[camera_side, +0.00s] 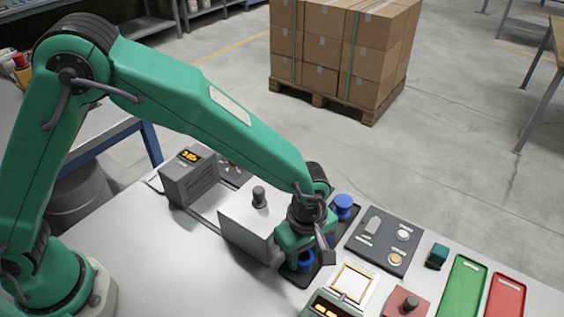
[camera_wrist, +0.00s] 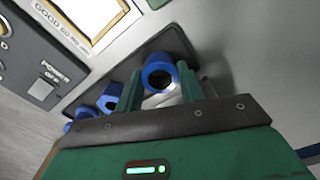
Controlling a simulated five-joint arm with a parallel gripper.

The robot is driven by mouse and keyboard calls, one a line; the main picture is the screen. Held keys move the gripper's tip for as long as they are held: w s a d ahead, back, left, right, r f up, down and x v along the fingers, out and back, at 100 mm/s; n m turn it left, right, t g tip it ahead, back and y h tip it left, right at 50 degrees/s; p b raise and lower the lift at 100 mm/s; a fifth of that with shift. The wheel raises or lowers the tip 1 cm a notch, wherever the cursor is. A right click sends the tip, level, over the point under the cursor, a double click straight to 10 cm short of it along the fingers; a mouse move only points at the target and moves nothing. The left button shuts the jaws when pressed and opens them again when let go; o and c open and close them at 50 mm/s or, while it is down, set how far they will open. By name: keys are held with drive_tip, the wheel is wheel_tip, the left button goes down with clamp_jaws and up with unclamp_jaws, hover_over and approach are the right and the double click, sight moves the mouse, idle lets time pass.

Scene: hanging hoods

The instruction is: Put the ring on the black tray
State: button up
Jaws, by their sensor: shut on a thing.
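My gripper (camera_wrist: 160,90) has its two green fingers on either side of a blue ring (camera_wrist: 158,71), whose dark hole faces the wrist camera. In the side view my gripper (camera_side: 306,249) points down and the ring (camera_side: 304,263) shows partly below it. The ring is at the near end of a long black tray (camera_wrist: 183,38), whose edge also shows in the side view (camera_side: 294,279). I cannot tell whether the ring touches the tray. Other blue pieces (camera_wrist: 110,97) are farther along the tray; one blue spool-like piece (camera_side: 343,205) stands at its far end.
A white box with a dark knob (camera_side: 259,197) stands close left of my gripper. A dark panel (camera_side: 383,246) with small parts lies to the right. A framed white card (camera_side: 352,282), a green display unit (camera_side: 327,305), and green (camera_side: 464,284) and red (camera_side: 506,296) trays are nearby.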

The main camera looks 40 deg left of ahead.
drive_tip(key=shift+f, duration=0.2)
drive_tip(key=o, duration=1.1)
drive_tip(key=shift+c, duration=0.2)
wheel_tip(320, 180, up, 8)
drive_tip(key=shift+f, duration=0.15)
